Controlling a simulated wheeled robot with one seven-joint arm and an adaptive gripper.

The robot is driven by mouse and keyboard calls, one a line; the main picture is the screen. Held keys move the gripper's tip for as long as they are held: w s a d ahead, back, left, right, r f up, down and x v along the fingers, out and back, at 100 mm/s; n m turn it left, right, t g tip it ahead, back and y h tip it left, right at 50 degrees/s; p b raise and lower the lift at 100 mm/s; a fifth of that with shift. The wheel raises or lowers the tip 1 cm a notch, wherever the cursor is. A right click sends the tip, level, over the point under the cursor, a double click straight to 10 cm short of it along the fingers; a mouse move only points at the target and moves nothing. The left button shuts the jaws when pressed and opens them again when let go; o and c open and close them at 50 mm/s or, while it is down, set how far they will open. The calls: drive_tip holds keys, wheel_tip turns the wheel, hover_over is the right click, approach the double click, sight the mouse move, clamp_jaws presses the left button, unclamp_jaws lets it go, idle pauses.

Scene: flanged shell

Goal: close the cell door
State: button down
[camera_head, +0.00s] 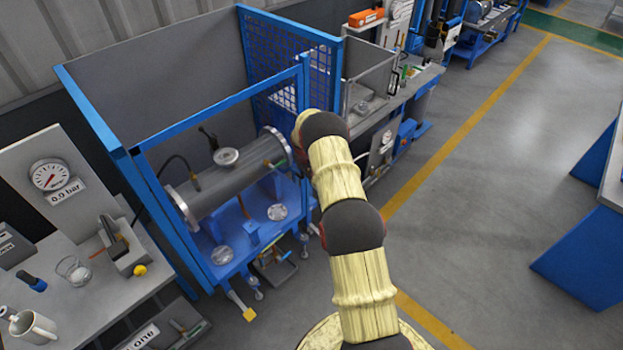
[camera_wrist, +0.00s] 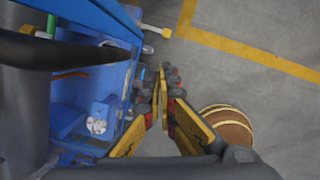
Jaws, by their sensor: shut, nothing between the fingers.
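The test cell is a blue-framed enclosure with a mesh side (camera_head: 285,65). Its front has a blue door frame (camera_head: 220,103) with a see-through opening, and its right upright (camera_head: 306,90) stands left of the cell's right post (camera_head: 337,70). I cannot tell how far the door stands from closed. A grey flanged shell (camera_head: 235,185) lies inside. My arm hides part of the door's right edge, and my gripper is hidden in the head view. In the wrist view my gripper (camera_wrist: 162,72) is shut and empty, just right of blue framework (camera_wrist: 105,20); contact is unclear.
A bench with a pressure gauge (camera_head: 50,175) and a mug (camera_head: 32,328) stands at the left. Another bench (camera_head: 385,110) stands beyond the cell. A yellow-ended part (camera_head: 248,313) sticks out low at the cell's front. The floor (camera_head: 490,170) at the right is clear.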

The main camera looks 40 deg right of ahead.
wheel_tip(320, 180, up, 7)
drive_tip(key=s, duration=0.2)
drive_tip(key=shift+a+r+b, duration=0.15)
drive_tip(key=shift+r+b, duration=0.05)
drive_tip(key=shift+b, duration=0.2)
